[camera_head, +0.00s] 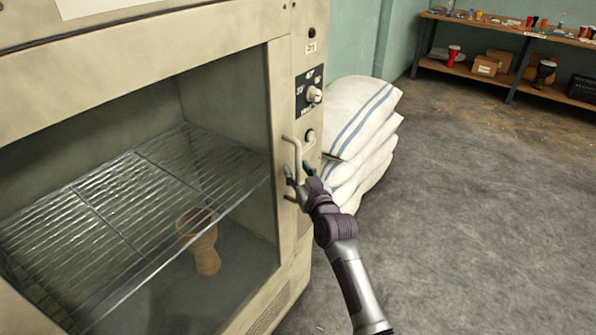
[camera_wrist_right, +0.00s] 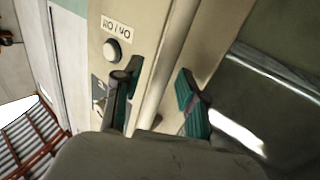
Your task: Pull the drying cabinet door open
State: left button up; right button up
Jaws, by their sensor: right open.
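The drying cabinet (camera_head: 130,45) is a large beige box on the left. Its door (camera_head: 276,110) has a wide window and looks shut, flush with the frame. A pale vertical bar handle (camera_head: 294,146) sits on the door's right edge. My right gripper (camera_head: 299,172) is open at the handle, with one finger on each side of it. In the right wrist view the handle bar (camera_wrist_right: 157,82) runs between the two teal-padded fingers of the gripper (camera_wrist_right: 160,92). I cannot tell whether either finger touches it. My left gripper is not in view.
Behind the window are a wire rack (camera_head: 130,205) and a brown goblet drum (camera_head: 205,250) below it. A control panel (camera_head: 310,92) with knobs borders the door. White sacks (camera_head: 358,125) are stacked beside the cabinet. Shelves (camera_head: 520,35) stand far back. The grey floor (camera_head: 480,210) is clear.

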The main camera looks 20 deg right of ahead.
grip_shut()
dwell(0.5)
